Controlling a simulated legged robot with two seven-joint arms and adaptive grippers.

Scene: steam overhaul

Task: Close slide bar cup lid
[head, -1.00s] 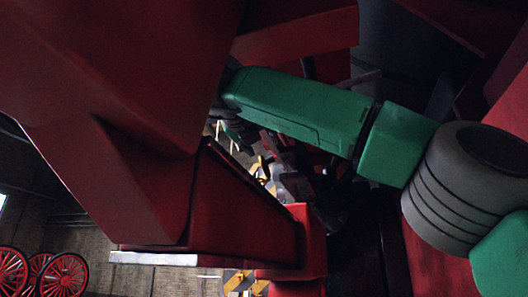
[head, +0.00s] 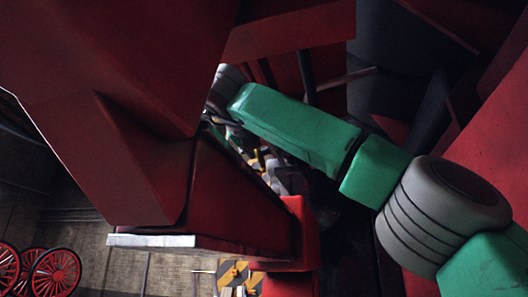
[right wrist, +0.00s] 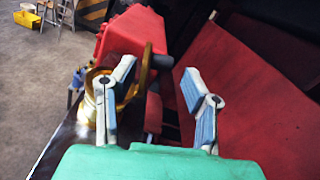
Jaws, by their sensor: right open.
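In the right wrist view, my right gripper (right wrist: 158,70) is open, with its two pale, blue-padded fingers spread apart. A brass cup (right wrist: 89,104) stands by the left finger, partly hidden by it. A curved brass piece, which looks like the cup's lid (right wrist: 136,82), shows just right of that finger, near a dark round pin. The left finger overlaps the brass in the picture; I cannot tell if they touch. The right finger is clear of the brass. In the head view, my green right arm reaches in from the right and its gripper is mostly hidden. My left gripper is not in view.
A red block (right wrist: 126,33) stands just behind the brass parts. A broad red plate (right wrist: 255,95) lies close on the right. In the head view, large red parts (head: 130,70) fill the left. Red wheels (head: 54,273) stand far off at lower left.

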